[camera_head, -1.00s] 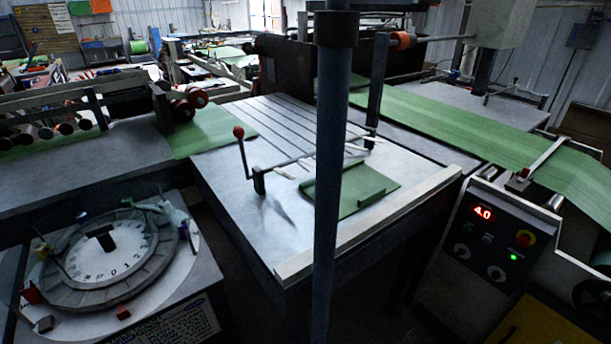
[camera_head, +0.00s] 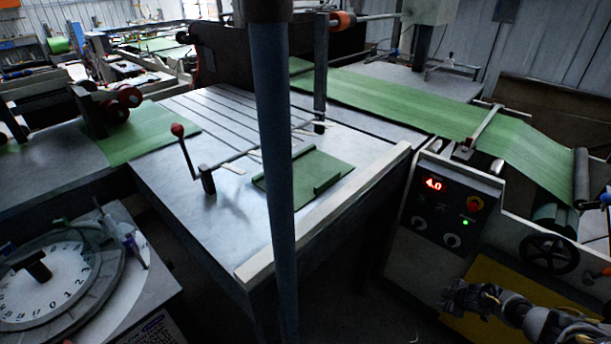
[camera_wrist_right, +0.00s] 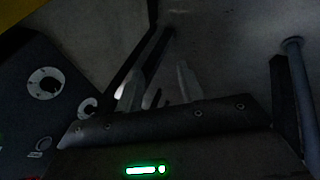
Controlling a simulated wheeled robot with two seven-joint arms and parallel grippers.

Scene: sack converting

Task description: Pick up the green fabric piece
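The green fabric piece (camera_head: 331,166) lies flat on the metal table, near its pale front rail, with raised folded strips along two edges. A dark vertical post in front hides part of its left half. My right gripper (camera_head: 453,296) is at the lower right of the head view, below the control panel and well away from the fabric. In the right wrist view, the gripper (camera_wrist_right: 160,88) has its two pale fingers apart with nothing visible between them; that view is dark. My left gripper is not in view.
The metal table (camera_head: 190,218) has a lever with a red knob (camera_head: 178,130) left of the fabric. The post (camera_head: 277,220) stands in front. A control panel (camera_head: 438,212) and a green web (camera_head: 420,105) are at right. A dial (camera_head: 45,280) is at lower left.

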